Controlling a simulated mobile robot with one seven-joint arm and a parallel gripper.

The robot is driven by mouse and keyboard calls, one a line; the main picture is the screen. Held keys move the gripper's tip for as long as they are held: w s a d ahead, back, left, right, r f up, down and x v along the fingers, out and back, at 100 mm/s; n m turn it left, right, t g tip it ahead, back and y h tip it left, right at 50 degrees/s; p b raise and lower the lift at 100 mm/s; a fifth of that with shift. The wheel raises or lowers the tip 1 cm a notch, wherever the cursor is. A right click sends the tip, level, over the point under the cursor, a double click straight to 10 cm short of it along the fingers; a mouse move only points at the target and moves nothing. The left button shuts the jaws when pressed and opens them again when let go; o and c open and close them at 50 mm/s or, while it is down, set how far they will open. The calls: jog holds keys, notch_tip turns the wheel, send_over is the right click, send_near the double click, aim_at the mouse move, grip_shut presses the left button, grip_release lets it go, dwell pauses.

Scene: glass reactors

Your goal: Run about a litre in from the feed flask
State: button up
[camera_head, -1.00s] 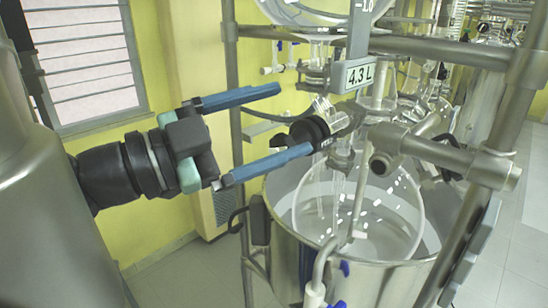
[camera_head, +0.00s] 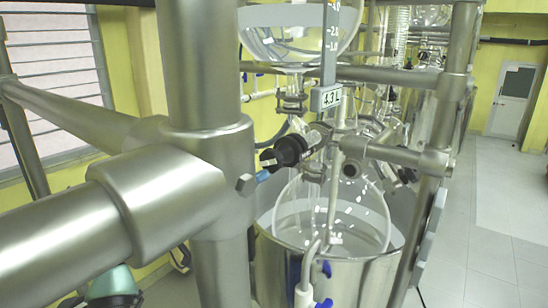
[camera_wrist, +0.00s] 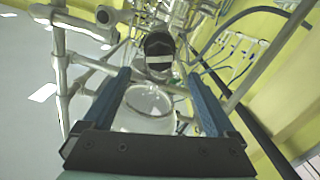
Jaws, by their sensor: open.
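The feed flask (camera_head: 300,42) is the round clear glass vessel at the top of the head view, with clear liquid in it and a grey scale strip (camera_head: 329,50) at its right. A label (camera_head: 327,98) below reads 4.3 L. A black valve knob (camera_head: 285,151) sits on glass pipework below the flask; it also shows in the wrist view (camera_wrist: 158,45). The glass reactor vessel (camera_head: 335,210) stands in a steel jacket beneath. My gripper (camera_wrist: 157,73) is open, with the knob ahead, around the gap between its blue fingertips. In the head view most of it is hidden behind steel tubing.
A thick steel post (camera_head: 205,70) with a clamp and a crossbar (camera_head: 60,235) fills the left foreground. More rails and a post (camera_head: 445,110) stand right of the flask. The floor (camera_head: 500,220) at right is clear.

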aim_at(267, 162)
jog(key=p+x, duration=0.2)
jog(key=x, duration=0.8)
jog(key=shift+w+d+r, duration=0.1)
jog(key=shift+w+d, duration=0.1)
jog(key=c, duration=1.4)
